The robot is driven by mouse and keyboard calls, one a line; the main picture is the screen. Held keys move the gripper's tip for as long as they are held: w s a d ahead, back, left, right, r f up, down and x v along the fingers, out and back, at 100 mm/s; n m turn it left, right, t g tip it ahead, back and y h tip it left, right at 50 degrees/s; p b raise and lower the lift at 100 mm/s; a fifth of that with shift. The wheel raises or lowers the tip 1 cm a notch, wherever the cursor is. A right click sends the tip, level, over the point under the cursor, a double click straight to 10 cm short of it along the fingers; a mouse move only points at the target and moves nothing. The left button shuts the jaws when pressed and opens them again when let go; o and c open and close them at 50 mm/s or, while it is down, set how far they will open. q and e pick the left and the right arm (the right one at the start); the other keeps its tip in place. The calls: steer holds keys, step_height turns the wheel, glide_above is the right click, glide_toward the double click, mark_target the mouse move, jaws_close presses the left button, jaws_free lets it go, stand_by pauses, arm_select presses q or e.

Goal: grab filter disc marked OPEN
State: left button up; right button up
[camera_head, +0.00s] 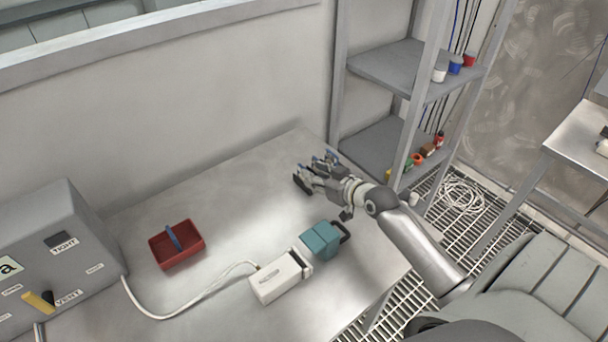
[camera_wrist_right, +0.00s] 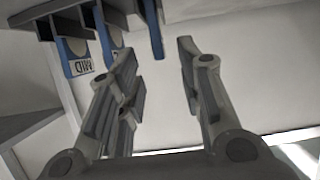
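My right gripper (camera_head: 318,174) is over the far right part of the steel table, beside a small dark rack (camera_head: 301,184) that it partly covers. In the right wrist view the gripper (camera_wrist_right: 157,62) has its two fingers apart with nothing between them. One blue tag (camera_wrist_right: 77,52) reads MID upside down. A second tag (camera_wrist_right: 113,40) is partly behind the left finger, and a third (camera_wrist_right: 153,25) shows edge-on. I cannot read OPEN on any of them. My left gripper is not in view.
On the table (camera_head: 215,290) stand a red tray (camera_head: 190,251) with a blue handle, a white device (camera_head: 281,279) with a cable, and a teal box (camera_head: 320,240). A grey machine (camera_head: 50,250) stands left. A shelf (camera_head: 385,70) rises behind my right arm.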

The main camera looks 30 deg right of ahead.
steer(key=x, duration=0.6)
steer(key=shift+w+f, duration=0.15)
steer(key=shift+c, duration=1)
jaws_close()
